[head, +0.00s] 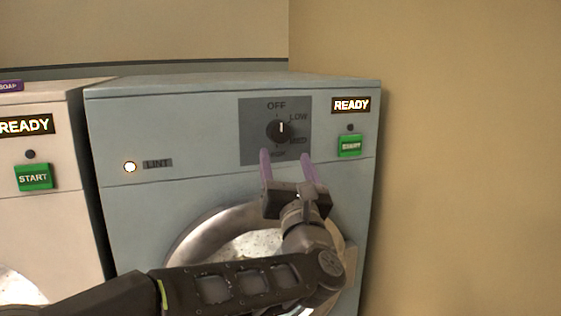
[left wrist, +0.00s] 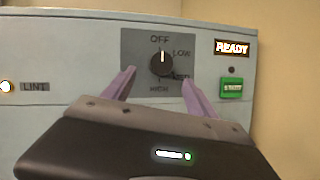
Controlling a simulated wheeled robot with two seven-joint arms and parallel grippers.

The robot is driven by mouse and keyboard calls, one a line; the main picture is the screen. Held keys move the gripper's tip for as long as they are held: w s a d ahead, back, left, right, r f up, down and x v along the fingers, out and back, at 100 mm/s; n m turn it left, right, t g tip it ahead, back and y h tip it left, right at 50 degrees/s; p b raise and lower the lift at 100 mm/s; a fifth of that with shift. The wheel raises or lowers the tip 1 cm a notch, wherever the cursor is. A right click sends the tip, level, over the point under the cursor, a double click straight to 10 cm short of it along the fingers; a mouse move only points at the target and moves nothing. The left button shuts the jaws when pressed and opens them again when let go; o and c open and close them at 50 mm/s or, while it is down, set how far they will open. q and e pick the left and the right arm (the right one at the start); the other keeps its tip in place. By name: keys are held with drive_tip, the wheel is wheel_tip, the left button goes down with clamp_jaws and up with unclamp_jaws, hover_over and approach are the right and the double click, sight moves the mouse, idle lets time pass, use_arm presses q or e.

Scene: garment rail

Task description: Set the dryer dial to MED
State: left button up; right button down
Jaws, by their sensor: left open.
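The dryer (head: 210,120) is the pale blue-grey machine against the wall. Its dial (head: 281,130) is a round black knob with a white pointer line, on a dark grey panel marked OFF, LOW, MED and HIGH. The pointer stands straight up, at OFF. The dial also shows in the left wrist view (left wrist: 162,64). My left gripper (head: 287,160) is open, its two purple fingers apart, just below the dial and pointing at the panel. In the left wrist view the left gripper (left wrist: 159,80) has a finger on each side below the dial, with nothing between them. My right gripper is not in view.
The dryer has a lit READY sign (head: 351,105), a green START button (head: 349,146) and a LINT light (head: 130,167). Its round door (head: 205,230) is below, partly behind my left arm. A white machine (head: 40,200) stands at the left, a bare wall (head: 470,150) at the right.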

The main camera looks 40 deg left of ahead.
sight(280, 136)
use_arm(q)
drive_tip(key=shift+w+r, duration=0.1)
drive_tip(key=p+x, duration=0.1)
drive_tip(key=x, duration=0.6)
drive_tip(key=shift+w+a+r, duration=0.1)
drive_tip(key=shift+w+a, duration=0.1)
drive_tip(key=shift+a, duration=0.1)
drive_tip(key=shift+c, duration=0.6)
drive_tip(key=c, duration=1.2)
drive_tip(key=shift+c, duration=0.2)
